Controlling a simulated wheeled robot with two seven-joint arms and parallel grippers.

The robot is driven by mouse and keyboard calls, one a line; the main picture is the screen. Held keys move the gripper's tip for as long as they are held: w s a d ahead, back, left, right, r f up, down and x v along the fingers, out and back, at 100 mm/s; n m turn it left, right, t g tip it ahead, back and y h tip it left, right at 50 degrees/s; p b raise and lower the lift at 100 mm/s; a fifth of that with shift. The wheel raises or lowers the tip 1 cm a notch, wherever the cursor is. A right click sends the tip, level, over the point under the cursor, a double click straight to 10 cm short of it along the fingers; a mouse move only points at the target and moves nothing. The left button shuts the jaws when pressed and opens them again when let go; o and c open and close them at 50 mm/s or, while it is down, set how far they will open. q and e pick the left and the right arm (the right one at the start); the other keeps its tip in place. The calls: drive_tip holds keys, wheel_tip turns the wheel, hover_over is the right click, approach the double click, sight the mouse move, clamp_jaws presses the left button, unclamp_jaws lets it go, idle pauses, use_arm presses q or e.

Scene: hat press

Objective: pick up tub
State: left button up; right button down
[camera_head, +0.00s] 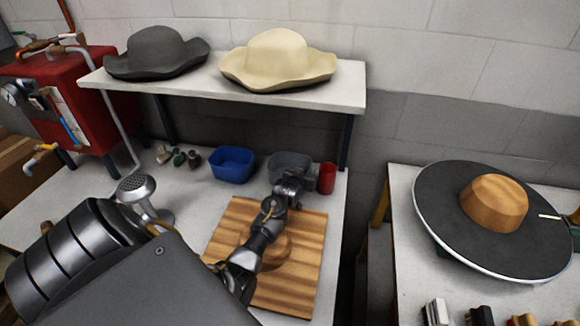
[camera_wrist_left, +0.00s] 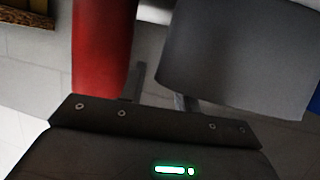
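A grey tub (camera_head: 288,160) stands at the back of the left table, between a blue tub (camera_head: 232,164) and a red cup (camera_head: 327,178). My left gripper (camera_head: 298,180) is at the grey tub's front right side and hides part of it. In the left wrist view the grey tub (camera_wrist_left: 235,60) fills the right side, close to the fingers. The two fingers (camera_wrist_left: 158,92) stand apart there, and the right one is partly hidden by the tub. Whether they touch the tub is not clear. My right gripper is not in view.
The red cup (camera_wrist_left: 100,45) is close to the left of the fingers. A wooden board (camera_head: 300,245) lies under my left arm. A shelf (camera_head: 225,90) with two hats hangs above the tubs. A hat form with a black brim (camera_head: 450,230) is on the right table.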

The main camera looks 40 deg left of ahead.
use_arm(q)
drive_tip(key=shift+w+a+f, duration=0.1)
drive_tip(key=shift+w, duration=0.15)
clamp_jaws()
idle(0.4)
